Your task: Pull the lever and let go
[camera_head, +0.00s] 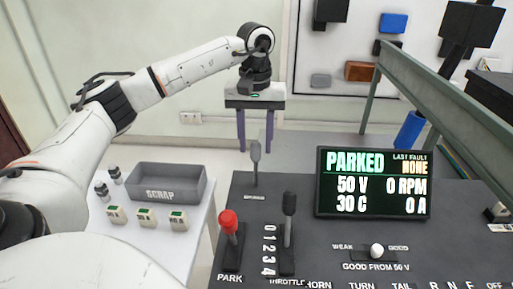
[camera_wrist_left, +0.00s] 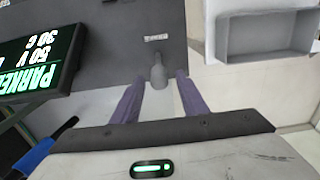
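A grey lever (camera_head: 255,163) stands upright at the back left of the dark console, with a small label too small to read in front of it. My left gripper (camera_head: 256,148) is open just behind it, its two purple fingers apart. In the left wrist view the grey lever (camera_wrist_left: 158,72) shows between the fingertips of my left gripper (camera_wrist_left: 160,82), with gaps on both sides. Two other levers stand nearer: a red-knobbed one (camera_head: 229,222) marked PARK and a black-knobbed one (camera_head: 289,205) marked THROTTLE. My right gripper is not in view.
A display (camera_head: 373,183) reading PARKED, 50 V, 0 RPM stands right of the levers. A white-knobbed slider (camera_head: 376,251) sits below it. A grey SCRAP bin (camera_head: 165,183) is on a white table at left. A greenish metal rail (camera_head: 450,95) slants across the right.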

